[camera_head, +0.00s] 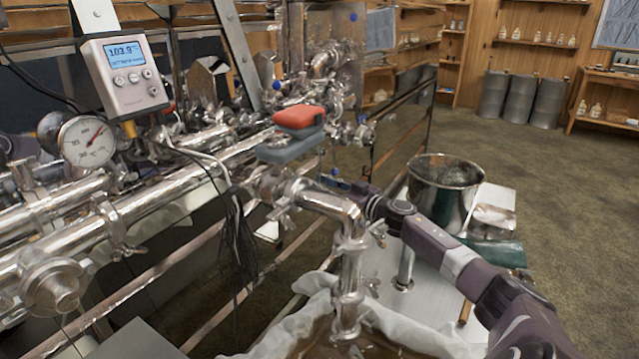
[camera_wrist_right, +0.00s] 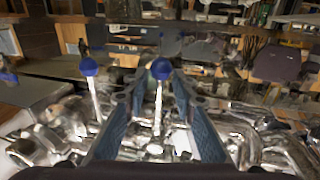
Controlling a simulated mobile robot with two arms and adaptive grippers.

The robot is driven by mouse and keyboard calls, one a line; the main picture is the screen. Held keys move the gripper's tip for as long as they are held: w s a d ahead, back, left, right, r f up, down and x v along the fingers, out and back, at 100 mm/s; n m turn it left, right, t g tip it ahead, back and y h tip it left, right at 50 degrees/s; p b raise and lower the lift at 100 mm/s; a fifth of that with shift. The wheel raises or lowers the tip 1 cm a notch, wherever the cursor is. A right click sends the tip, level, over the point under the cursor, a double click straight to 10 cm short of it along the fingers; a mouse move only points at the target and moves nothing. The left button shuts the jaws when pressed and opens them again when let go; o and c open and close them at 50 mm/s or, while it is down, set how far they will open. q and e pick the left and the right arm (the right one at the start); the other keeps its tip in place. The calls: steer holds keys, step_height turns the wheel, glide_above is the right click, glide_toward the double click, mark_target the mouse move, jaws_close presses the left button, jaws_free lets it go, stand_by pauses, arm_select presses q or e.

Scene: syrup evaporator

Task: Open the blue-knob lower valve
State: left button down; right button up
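My right gripper (camera_head: 342,184) comes in from the right, beside the steel pipework, and its fingers are small and partly lost among the pipes in the head view. In the right wrist view the gripper (camera_wrist_right: 162,82) is open. A blue knob on a bright metal stem (camera_wrist_right: 161,68) stands between its two fingertips, with visible gaps at the sides. A second blue knob (camera_wrist_right: 89,67) on a similar stem stands left of the fingers. Small blue knobs also show in the head view, at the far pipework (camera_head: 361,118) and near the gripper (camera_head: 334,172). I cannot tell which is the lower valve. My left gripper is not in view.
A red-handled valve (camera_head: 299,117) sits above the pipes, left of my right gripper. A gauge (camera_head: 88,141) and a digital display (camera_head: 125,75) stand at left. A steel bucket (camera_head: 444,185) stands behind my right arm. Open floor lies at right.

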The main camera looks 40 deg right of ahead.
steer(key=shift+c, duration=0.2)
jaws_close()
steer(key=shift+f, duration=0.1)
